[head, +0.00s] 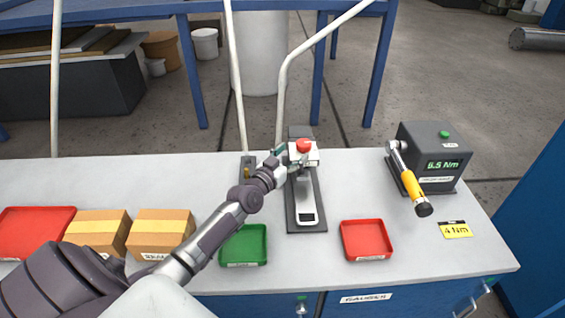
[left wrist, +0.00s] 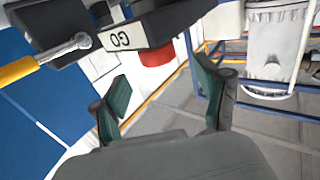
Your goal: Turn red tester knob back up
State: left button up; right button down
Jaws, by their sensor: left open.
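My left gripper (head: 286,160) is open, just left of the tester head and close to the knob. In the left wrist view the green-padded fingers (left wrist: 161,88) are spread with nothing between them. Contact with the knob cannot be told. My right gripper is not in view.
A green tray (head: 244,262) and a red tray (head: 366,258) flank the tester's front. A yellow-handled torque wrench (head: 409,180) rests at the dark 6.5 Nm display box (head: 440,138) on the right. Cardboard boxes (head: 160,246) stand left, near my arm.

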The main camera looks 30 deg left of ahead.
pick_arm(q)
jog(key=s, duration=0.5)
jog(key=shift+s, duration=0.25)
